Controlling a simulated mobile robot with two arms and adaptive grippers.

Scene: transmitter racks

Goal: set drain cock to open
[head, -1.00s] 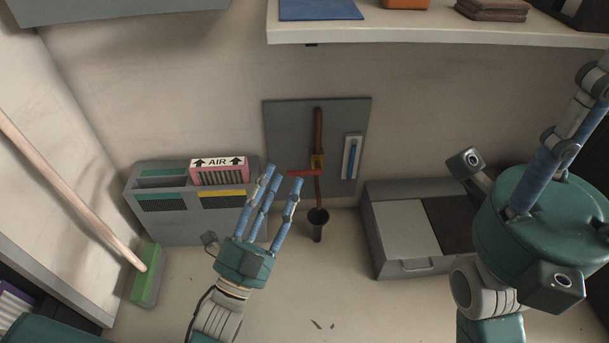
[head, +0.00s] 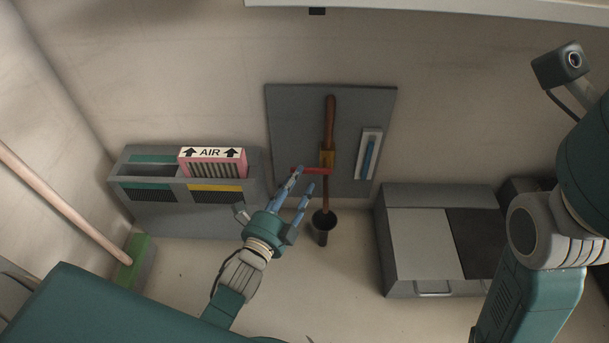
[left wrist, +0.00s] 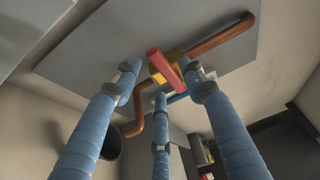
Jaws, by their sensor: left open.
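The drain cock is a brass valve body (head: 327,157) on a brown pipe (head: 330,120), with a red lever (head: 312,170) sticking out to the left, across the pipe. It is mounted on a grey wall panel (head: 290,110). My left gripper (head: 299,183) is open, its blue fingers just below and around the lever's left part in the head view. In the left wrist view the red lever (left wrist: 163,66) lies between the spread fingers, in front of the brass body (left wrist: 176,66). I cannot tell if any finger touches it. My right gripper is not in view.
A black drain cup (head: 323,222) stands under the pipe. A blue-and-white gauge strip (head: 369,155) is on the panel. A grey filter box (head: 190,212) with a pink AIR filter (head: 213,164) is at the left, beside a green broom (head: 134,262). A grey cabinet (head: 428,245) is at the right.

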